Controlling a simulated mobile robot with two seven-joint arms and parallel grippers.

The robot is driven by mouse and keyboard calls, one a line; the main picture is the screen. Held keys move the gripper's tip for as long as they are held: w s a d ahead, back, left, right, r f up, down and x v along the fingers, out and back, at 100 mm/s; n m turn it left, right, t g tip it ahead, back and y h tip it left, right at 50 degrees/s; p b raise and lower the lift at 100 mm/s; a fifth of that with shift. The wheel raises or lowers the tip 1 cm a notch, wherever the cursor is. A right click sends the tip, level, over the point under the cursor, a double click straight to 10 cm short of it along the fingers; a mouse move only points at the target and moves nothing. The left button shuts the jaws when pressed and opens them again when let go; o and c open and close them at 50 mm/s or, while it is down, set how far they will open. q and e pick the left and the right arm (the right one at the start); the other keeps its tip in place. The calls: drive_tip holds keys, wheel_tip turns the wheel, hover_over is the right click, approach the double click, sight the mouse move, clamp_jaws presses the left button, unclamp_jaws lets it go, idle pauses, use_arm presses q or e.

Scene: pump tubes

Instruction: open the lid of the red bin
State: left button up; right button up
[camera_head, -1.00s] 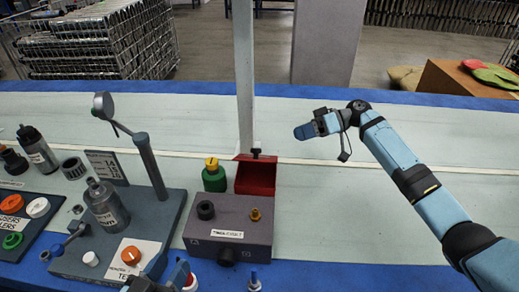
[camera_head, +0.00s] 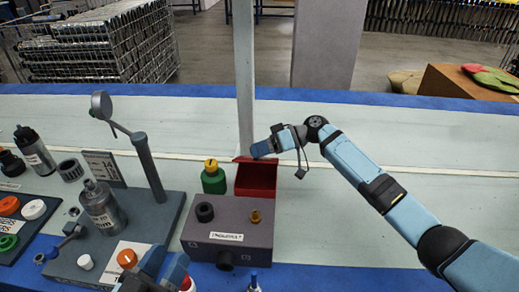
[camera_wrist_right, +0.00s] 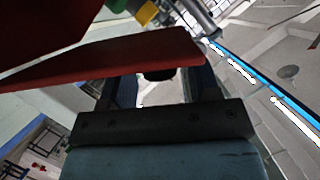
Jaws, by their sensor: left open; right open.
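The red bin (camera_head: 255,183) stands behind the grey block in the head view, its red inside showing. Its red lid (camera_head: 245,159) appears raised at the bin's far edge. In the right wrist view the lid (camera_wrist_right: 130,56) crosses as a tilted red slab, with a black knob (camera_wrist_right: 159,74) under it. My right gripper (camera_head: 256,150) is at the lid's far edge, and its open fingers (camera_wrist_right: 155,92) stand on either side of the knob; contact is not clear. My left gripper (camera_head: 150,266) is open at the bottom edge of the head view, partly cut off.
The grey block (camera_head: 212,235) with a black and a brass fitting is in front of the bin. A green bottle with a yellow cap (camera_head: 213,177) is just left of it. A pale post (camera_head: 243,80) rises behind.

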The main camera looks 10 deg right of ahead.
clamp_jaws()
